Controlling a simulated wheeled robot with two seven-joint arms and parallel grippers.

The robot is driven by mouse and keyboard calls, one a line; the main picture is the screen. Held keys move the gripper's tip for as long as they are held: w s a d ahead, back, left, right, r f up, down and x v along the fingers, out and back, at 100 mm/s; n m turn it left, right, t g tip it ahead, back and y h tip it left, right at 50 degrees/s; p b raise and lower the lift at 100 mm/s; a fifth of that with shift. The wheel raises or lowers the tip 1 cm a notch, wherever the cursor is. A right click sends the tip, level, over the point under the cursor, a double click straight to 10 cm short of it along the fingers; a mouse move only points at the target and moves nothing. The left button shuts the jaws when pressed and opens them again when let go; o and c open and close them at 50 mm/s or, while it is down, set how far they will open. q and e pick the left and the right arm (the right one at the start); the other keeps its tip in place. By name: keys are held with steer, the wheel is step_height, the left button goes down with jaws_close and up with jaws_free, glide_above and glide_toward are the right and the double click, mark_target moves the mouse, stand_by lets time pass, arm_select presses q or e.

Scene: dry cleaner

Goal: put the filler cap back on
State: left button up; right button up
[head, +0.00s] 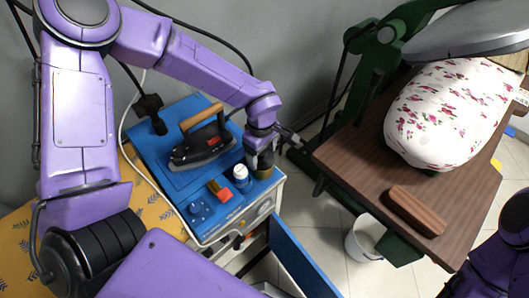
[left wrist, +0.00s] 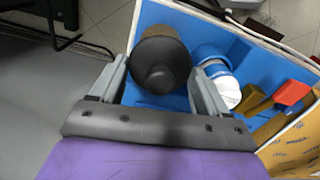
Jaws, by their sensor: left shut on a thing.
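My left gripper (head: 259,155) points down at the right corner of the blue-topped steam station (head: 160,146). It is shut on a dark round cap with a central knob, which I take as the filler cap (left wrist: 162,62). In the left wrist view the cap sits between the two fingers (left wrist: 160,80), its knob facing the camera. A brownish round part (head: 265,172) shows just below the fingers in the head view. Whether the cap touches the station or is seated on an opening is hidden. My right gripper is not in view.
An iron (head: 202,143) rests on the station. A wooden ironing table (head: 360,160) is at right, with a white bucket (head: 364,241) below.

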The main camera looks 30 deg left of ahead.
arm_select(q)
steer(key=shift+p, duration=0.4)
stand_by(0.5)
stand_by(0.3)
steer(key=o, duration=1)
steer(key=shift+w+r+p, duration=0.15)
steer(key=shift+r+p, duration=0.7)
steer(key=shift+p, duration=0.15)
step_height(320, 180, up, 5)
steer(key=p, duration=0.5)
steer(key=shift+r+p, duration=0.15)
steer(key=shift+p, duration=0.2)
